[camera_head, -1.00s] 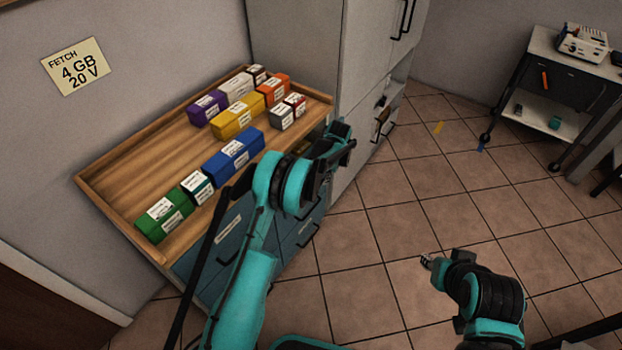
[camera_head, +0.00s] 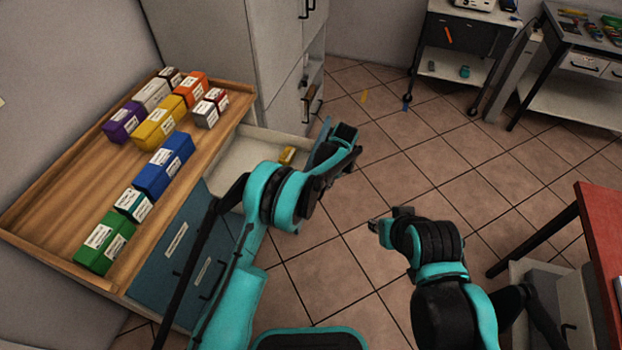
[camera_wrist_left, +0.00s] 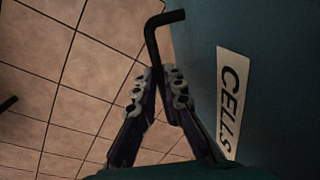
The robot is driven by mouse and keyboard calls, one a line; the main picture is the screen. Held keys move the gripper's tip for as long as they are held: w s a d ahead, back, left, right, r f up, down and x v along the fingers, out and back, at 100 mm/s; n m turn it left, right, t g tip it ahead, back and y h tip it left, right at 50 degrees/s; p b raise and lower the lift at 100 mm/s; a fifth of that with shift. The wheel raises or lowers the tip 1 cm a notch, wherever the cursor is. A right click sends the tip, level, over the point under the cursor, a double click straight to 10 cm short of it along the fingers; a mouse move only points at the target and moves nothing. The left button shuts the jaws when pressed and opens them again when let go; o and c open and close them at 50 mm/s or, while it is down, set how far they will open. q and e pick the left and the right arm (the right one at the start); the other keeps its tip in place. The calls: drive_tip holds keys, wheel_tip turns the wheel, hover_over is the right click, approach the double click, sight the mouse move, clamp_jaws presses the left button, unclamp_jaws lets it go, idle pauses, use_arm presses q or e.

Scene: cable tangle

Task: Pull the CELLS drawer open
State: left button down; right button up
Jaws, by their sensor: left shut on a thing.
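The CELLS drawer (camera_head: 238,158) is pulled out from the right end of the blue cabinet and shows its pale inside, with a yellow item (camera_head: 287,155) in it. Its label (camera_wrist_left: 230,100) reads CELLS on the blue front in the left wrist view. My left gripper (camera_wrist_left: 166,84) is shut on the black drawer handle (camera_wrist_left: 153,38). In the head view the left gripper (camera_head: 345,145) is at the drawer's front, and my arm hides part of it. My right gripper (camera_head: 374,226) hangs over the floor, away from the cabinet; its finger gap is too small to tell.
The wooden cabinet top (camera_head: 60,205) carries several coloured boxes. A tall grey cabinet (camera_head: 225,60) stands behind the drawer. A red-topped table (camera_head: 605,230) is at the right, and a trolley (camera_head: 455,60) at the back. Tiled floor is clear in front of the drawer.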

use_arm(q)
drive_tip(key=shift+s+d, duration=0.2)
drive_tip(key=shift+d, duration=0.35)
drive_tip(key=shift+s+d, duration=0.15)
drive_tip(key=shift+d, duration=0.35)
drive_tip(key=c, duration=1.6)
unclamp_jaws()
wheel_tip(320, 180, up, 12)
drive_tip(key=d, duration=0.2)
drive_tip(key=shift+s+f, duration=0.15)
drive_tip(key=shift+s, duration=0.2)
